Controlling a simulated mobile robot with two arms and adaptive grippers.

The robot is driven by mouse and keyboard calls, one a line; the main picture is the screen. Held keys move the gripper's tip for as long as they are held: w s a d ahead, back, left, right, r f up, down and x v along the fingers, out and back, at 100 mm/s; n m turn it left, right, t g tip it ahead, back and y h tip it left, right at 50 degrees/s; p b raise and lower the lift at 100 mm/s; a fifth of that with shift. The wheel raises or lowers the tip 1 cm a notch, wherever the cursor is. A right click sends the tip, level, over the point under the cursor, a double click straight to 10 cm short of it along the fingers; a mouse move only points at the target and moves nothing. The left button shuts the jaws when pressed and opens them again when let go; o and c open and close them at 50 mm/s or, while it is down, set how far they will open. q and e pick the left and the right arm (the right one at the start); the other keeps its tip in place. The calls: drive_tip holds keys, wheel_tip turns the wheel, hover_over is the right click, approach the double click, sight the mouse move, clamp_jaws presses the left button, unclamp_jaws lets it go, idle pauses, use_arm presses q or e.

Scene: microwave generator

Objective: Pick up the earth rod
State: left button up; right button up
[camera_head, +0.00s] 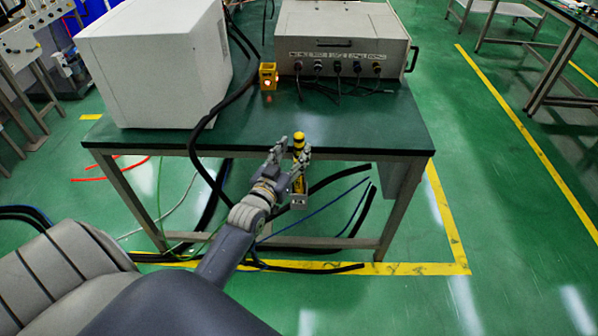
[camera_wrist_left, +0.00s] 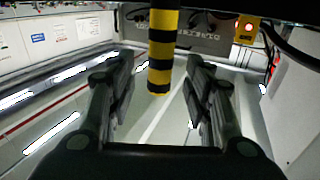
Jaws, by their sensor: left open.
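The earth rod (camera_head: 299,142) is a yellow-and-black striped rod at the front edge of the green table. Its yellow top shows in the head view, with part of its lower length partly hidden by my gripper. My left gripper (camera_head: 291,158) is open, with its fingers around the rod's upper part. In the left wrist view the striped rod (camera_wrist_left: 162,50) lies between the two spread fingers (camera_wrist_left: 160,85), with a visible gap on both sides. I cannot tell how the rod is supported. My right gripper is not in view.
The green table (camera_head: 375,125) carries a large white box (camera_head: 150,65), a grey generator unit (camera_head: 340,40) and a small yellow device with a lit lamp (camera_head: 268,76). Black cables hang over the front edge (camera_head: 200,150) and lie below.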

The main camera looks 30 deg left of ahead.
sight(297, 147)
use_arm(q)
drive_tip(key=w, duration=0.1)
drive_tip(key=w+b, duration=0.1)
drive_tip(key=w, duration=0.1)
drive_tip(key=shift+w+a+f+b, duration=0.15)
drive_tip(key=shift+w+a+b, duration=0.15)
drive_tip(key=shift+w+b, duration=0.1)
clamp_jaws()
